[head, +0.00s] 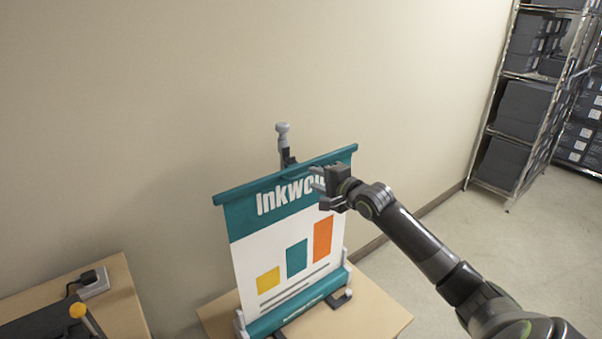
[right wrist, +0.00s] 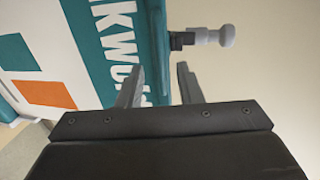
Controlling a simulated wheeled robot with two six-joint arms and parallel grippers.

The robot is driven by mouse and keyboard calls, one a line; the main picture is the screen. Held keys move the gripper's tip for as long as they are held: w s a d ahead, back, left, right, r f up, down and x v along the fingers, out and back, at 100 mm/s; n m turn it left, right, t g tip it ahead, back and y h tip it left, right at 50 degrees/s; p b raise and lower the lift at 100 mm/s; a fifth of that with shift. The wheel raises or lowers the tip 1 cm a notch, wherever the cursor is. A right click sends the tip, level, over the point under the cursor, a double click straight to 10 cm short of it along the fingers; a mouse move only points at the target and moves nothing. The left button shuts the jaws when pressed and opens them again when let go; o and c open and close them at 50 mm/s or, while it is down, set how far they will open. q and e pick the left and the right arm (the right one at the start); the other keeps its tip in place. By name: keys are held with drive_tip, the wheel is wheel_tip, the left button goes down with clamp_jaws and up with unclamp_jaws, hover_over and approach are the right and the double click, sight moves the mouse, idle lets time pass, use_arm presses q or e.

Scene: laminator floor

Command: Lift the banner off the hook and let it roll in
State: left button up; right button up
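The teal and white banner (head: 262,253) stands pulled up from its base roll (head: 300,306), with its teal top bar (head: 240,191) tilted up to the right. The pole with a grey knob (head: 282,128) rises behind it, and the dark hook (head: 287,158) meets the bar near its middle. My right gripper (head: 316,180) is in front of the banner's upper right. In the right wrist view its two fingers (right wrist: 160,70) are apart, with the top bar (right wrist: 158,30) lying across the gap between them; contact is not clear. The hook also shows there (right wrist: 182,40). My left gripper is out of view.
The banner stands on a light wooden table (head: 375,310) close to the beige wall. A metal shelf (head: 520,130) with dark boxes stands at the right.

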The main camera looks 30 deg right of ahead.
sight(306, 174)
drive_tip(key=x, duration=0.7)
drive_tip(key=shift+w+a, duration=0.15)
drive_tip(key=shift+w, duration=0.1)
clamp_jaws()
